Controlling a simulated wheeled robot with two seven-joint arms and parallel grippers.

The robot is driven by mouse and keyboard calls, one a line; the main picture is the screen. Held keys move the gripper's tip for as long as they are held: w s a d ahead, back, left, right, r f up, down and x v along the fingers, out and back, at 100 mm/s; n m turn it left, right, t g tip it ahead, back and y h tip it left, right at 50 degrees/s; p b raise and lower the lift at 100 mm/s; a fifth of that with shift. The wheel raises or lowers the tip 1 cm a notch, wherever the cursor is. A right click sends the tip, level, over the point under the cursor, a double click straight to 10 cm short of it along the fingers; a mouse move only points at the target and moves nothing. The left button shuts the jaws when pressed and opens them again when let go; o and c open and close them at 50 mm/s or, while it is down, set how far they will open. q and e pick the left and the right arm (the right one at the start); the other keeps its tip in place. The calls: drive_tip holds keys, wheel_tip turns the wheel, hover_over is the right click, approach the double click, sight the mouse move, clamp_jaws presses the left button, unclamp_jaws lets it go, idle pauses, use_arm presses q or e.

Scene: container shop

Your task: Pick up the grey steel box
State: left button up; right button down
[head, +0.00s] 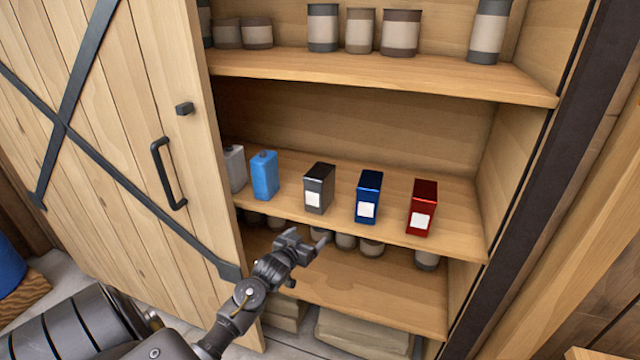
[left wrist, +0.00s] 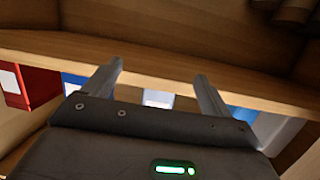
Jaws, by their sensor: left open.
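The grey steel box (head: 319,188) is dark grey with a white label and stands upright on the middle shelf (head: 450,205) of the open cupboard. My left gripper (head: 308,238) is open and empty, in front of and below that shelf's front edge, apart from the box. In the left wrist view, the two fingers of my left gripper (left wrist: 158,72) are spread. A white-labelled box face (left wrist: 158,98), seemingly the grey box, shows between them, partly hidden by the gripper body. My right gripper is not in view.
A dark blue box (head: 369,196) and a red box (head: 422,207) stand right of the grey box. A light blue canister (head: 264,175) and a pale grey canister (head: 235,168) stand left. The open door (head: 130,130) is at left.

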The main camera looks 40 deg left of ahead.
sight(312, 182)
use_arm(q)
wheel_tip(312, 182, up, 15)
drive_tip(key=a+t+y+p, duration=0.1)
drive_tip(key=a+t, duration=0.1)
drive_tip(key=t, duration=0.1)
drive_tip(key=shift+n, duration=0.3)
drive_tip(key=x, duration=0.4)
drive_tip(key=p+x, duration=0.1)
drive_tip(key=x, duration=0.1)
drive_tip(key=shift+d+f, duration=0.1)
drive_tip(key=shift+d, duration=0.2)
drive_tip(key=shift+w+a+p, duration=0.1)
drive_tip(key=shift+w+p, duration=0.3)
drive_tip(key=p+x, duration=0.1)
drive_tip(key=x, duration=0.2)
drive_tip(key=shift+w+f, duration=0.15)
drive_tip(key=shift+w, duration=0.1)
drive_tip(key=shift+w+a+f, duration=0.1)
drive_tip(key=shift+w, duration=0.4)
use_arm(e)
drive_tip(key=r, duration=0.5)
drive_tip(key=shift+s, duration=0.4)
use_arm(q)
drive_tip(key=shift+c, duration=0.5)
